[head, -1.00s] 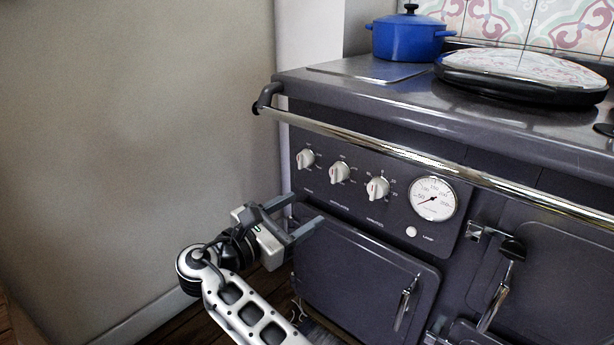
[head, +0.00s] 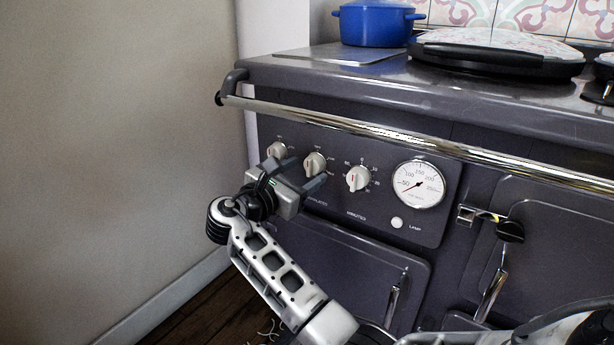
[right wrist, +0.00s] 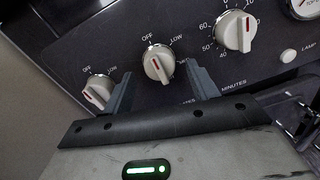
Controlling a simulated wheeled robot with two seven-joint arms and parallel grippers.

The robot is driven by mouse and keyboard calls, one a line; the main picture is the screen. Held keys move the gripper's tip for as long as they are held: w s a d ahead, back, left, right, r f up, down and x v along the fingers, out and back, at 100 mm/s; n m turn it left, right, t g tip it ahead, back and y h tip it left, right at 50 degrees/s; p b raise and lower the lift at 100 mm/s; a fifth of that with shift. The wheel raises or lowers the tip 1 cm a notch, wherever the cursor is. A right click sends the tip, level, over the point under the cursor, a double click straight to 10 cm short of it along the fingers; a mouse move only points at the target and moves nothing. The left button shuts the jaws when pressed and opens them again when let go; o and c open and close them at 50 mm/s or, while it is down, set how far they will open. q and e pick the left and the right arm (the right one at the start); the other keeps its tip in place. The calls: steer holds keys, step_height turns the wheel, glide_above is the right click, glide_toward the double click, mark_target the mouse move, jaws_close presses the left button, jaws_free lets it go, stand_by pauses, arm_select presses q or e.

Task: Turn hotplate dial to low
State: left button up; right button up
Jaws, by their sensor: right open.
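The hotplate dial (head: 315,164) is the middle of three white knobs on the dark range panel; it also shows in the right wrist view (right wrist: 158,64). Its red mark points toward OFF, with LOW to the right of that. My right gripper (head: 305,172) is open, in front of the panel. In the right wrist view its two fingers (right wrist: 158,78) appear on either side of the middle dial, left and right. I cannot tell whether they touch it. Part of the label under the dial is hidden by the gripper. My left gripper is not in view.
The left dial (head: 277,150) and the minutes dial (head: 358,178) flank it closely. A chrome rail (head: 400,135) runs above the panel. A gauge (head: 418,184) and lamp (head: 397,223) are right. A blue pot (head: 376,24) stands on top. Floor at left is clear.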

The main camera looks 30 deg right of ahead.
steer(key=shift+x, duration=0.8)
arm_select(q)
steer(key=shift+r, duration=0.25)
arm_select(e)
steer(key=shift+w+d, duration=0.1)
steer(key=shift+c, duration=0.3)
steer(key=c, duration=0.9)
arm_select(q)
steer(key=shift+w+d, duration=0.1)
arm_select(e)
steer(key=shift+c, duration=0.2)
